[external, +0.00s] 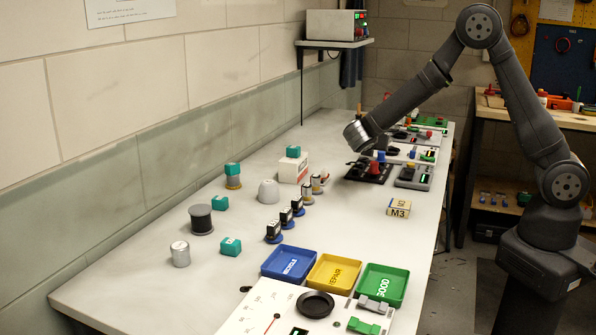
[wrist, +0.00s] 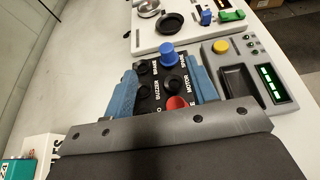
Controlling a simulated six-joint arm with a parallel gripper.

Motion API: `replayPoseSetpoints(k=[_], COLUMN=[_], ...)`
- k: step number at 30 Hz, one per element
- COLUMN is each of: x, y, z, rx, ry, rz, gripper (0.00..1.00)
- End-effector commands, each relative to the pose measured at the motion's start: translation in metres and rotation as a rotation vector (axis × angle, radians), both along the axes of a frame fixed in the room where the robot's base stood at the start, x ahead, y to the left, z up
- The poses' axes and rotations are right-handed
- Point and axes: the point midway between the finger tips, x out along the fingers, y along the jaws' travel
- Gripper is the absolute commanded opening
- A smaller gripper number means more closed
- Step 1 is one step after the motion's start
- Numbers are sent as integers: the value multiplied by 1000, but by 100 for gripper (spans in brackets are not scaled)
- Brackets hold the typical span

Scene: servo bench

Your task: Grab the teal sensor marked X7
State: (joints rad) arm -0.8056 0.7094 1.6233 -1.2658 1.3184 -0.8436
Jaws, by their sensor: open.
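Several teal blocks stand on the bench in the external view: one on a white box (external: 293,151), one on a small cylinder (external: 232,169), one on the bench beside a dark spool (external: 220,203), and one nearer the front (external: 231,246). Their marks are too small to read there, so I cannot tell which is X7. In the wrist view, a teal block (wrist: 17,171) at the lower left edge has a mark that looks like Z4. My gripper (wrist: 163,85) is open and empty above the black button panel. Its fingers are hard to make out in the external view.
The black panel (wrist: 150,102) carries blue and red knobs. A grey device (wrist: 222,72) with a yellow button stands beside it. Blue (external: 271,273), yellow (external: 316,286) and green (external: 367,297) trays lie at the front. A yellow M3 block (external: 398,208) sits near the right edge.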

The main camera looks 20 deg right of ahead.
Motion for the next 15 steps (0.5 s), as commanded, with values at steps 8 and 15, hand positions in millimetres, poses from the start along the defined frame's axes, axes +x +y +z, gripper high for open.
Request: replayPoseSetpoints(k=[8,15], x=[0,2], y=[0,45], z=[39,47], rx=[5,166], ry=[-5,-67], rz=[-1,-95], gripper=[53,53])
